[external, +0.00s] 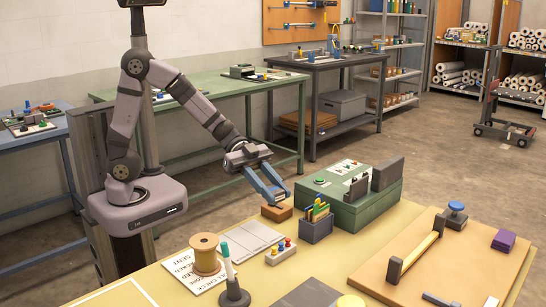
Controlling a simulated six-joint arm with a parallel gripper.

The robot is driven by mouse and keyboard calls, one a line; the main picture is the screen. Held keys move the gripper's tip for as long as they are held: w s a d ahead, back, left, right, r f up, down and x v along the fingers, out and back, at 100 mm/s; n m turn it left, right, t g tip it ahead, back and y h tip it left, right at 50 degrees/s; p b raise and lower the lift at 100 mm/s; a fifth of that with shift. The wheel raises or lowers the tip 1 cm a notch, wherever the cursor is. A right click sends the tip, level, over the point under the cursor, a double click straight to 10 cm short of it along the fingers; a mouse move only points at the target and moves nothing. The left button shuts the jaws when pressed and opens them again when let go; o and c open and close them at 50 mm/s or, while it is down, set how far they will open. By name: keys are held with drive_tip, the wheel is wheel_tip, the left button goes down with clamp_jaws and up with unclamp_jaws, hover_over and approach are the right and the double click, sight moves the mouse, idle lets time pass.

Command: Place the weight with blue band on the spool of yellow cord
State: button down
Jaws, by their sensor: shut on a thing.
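My gripper (274,191) has blue fingers and is shut on a small grey thing (273,190) near its tips. The fingers largely hide the thing, and it is too small to tell whether it has a blue band. The gripper is above and touching or just over a brown block (277,213); I cannot tell which. The spool (206,258), wound with yellowish-tan cord, stands upright on the table to the left and nearer the camera, apart from the gripper. A dark piece with a round blue top (456,210) stands on the board at the right.
A pen holder (316,228) and green box (353,207) are right of the gripper. A small rack with coloured knobs (281,252) and an upright marker in a dark stand (233,290) are near the spool. A wooden board with a bar (418,255) fills the right.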

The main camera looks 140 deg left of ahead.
drive_tip(key=w+d+r+m+h+p, duration=0.1)
drive_tip(key=w+d+r+p, duration=0.1)
drive_tip(key=d+r+p, duration=0.3)
wheel_tip(320, 180, up, 3)
drive_tip(key=m+g+h+p, duration=0.8)
drive_tip(key=m+h+p, duration=0.25)
drive_tip(key=p, duration=0.45)
hover_over(204, 241)
drive_tip(key=shift+m+y, duration=0.25)
drive_tip(key=shift+m, duration=0.1)
drive_tip(key=shift+f+p, duration=1.1)
drive_tip(key=shift+f, duration=3.85)
drive_tip(key=shift+f, duration=0.15)
drive_tip(key=c, duration=1.3)
unclamp_jaws()
drive_tip(key=shift+c, duration=0.2)
